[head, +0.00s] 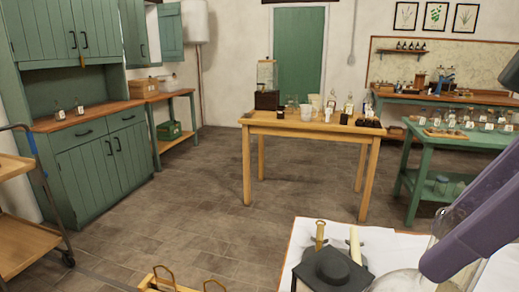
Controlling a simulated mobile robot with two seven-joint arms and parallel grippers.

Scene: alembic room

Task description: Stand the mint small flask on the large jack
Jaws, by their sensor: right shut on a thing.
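My right gripper (445,262), purple, comes in from the right at the lower right and is shut on a glass flask. The flask's pale round body (400,281) shows below and left of the gripper, cut by the bottom edge. Its clear neck rises behind the gripper. The mint tint is hard to make out. A dark, square-topped stand (331,271) with a round black piece on it is left of the flask, on the white-topped table; I cannot tell whether it is the large jack. My left gripper is out of view.
The white-topped table (402,244) fills the lower right, with brass pieces (320,235) behind the dark stand. A wooden rack (162,280) is at the bottom. A wooden table (287,124) with glassware and a green bench (460,143) stand further back. Floor between is clear.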

